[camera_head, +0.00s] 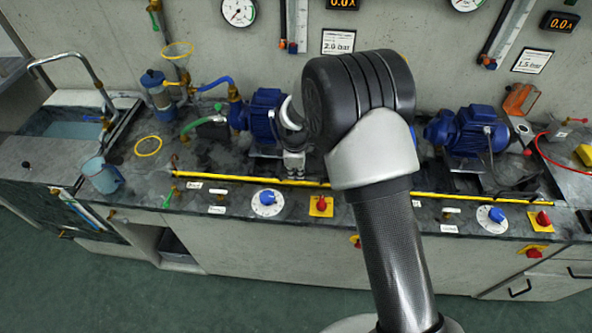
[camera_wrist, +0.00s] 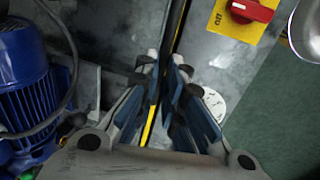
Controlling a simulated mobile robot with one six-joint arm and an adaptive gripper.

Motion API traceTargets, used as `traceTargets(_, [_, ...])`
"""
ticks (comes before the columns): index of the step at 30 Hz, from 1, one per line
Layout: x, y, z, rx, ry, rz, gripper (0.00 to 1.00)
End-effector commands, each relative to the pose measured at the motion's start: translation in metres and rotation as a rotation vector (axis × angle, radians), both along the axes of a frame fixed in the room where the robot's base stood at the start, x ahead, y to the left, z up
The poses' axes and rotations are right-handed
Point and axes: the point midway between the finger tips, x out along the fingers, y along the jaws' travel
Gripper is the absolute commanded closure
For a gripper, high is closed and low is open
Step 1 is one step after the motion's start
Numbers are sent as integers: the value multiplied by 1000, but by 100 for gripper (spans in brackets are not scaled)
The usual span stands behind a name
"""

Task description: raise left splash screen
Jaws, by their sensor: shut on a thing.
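The left splash screen (camera_head: 235,179) shows in the head view as a long low strip with a yellow edge along the front of the bench, in front of the left blue pump (camera_head: 262,108). It lies low, close to the bench top. My gripper (camera_head: 294,174) points down at the strip, right of its middle. In the wrist view my gripper (camera_wrist: 170,75) is shut on the screen's thin edge (camera_wrist: 148,128), which runs between the blue-padded fingers. The fingers hide part of the edge, and my arm hides the strip's right end in the head view.
A red switch on a yellow plate (camera_head: 321,206) and a blue dial (camera_head: 267,203) sit on the front panel close to my gripper. A sink (camera_head: 75,130) and a jug (camera_head: 102,175) are at left. A second blue pump (camera_head: 470,130) stands at right.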

Motion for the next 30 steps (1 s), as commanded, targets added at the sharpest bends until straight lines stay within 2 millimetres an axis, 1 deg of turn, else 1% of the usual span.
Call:
traceTargets(1, [1,0,17,2,-4,0,100])
traceTargets(5, [1,0,52,2,-4,0,100])
traceTargets(12, [2,1,131,2,-6,0,100])
traceTargets(18, [1,0,188,1,-4,0,100])
traceTargets(21, [1,1,210,2,-4,0,100])
traceTargets(24, [1,0,227,2,-4,0,100])
traceTargets(27, [1,1,239,2,-3,0,100])
traceTargets(30, [1,0,246,1,-3,0,100])
